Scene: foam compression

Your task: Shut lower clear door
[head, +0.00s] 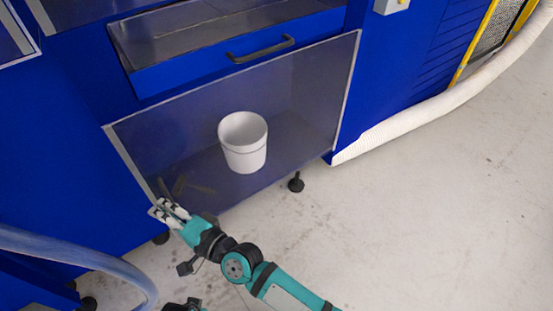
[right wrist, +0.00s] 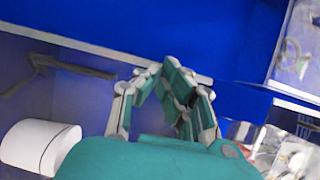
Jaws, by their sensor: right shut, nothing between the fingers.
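The lower clear door (head: 185,140) is a see-through panel with pale edges across the low compartment of the blue machine. It looks close to the machine front; I cannot tell whether it is fully flush. A dark handle (head: 178,186) shows near its lower left corner, and in the right wrist view (right wrist: 70,68). My right gripper (head: 163,207) is at that corner, fingers shut and empty, close to the door's left edge (right wrist: 100,50). Contact with the door is unclear. My left gripper's fingers are not visible.
A white bucket (head: 243,145) stands behind the clear panel. A blue drawer (head: 235,60) with a dark handle stands pulled out above. A grey hose (head: 100,262) curves at lower left, and a white hose (head: 440,105) runs at right. The floor at right is clear.

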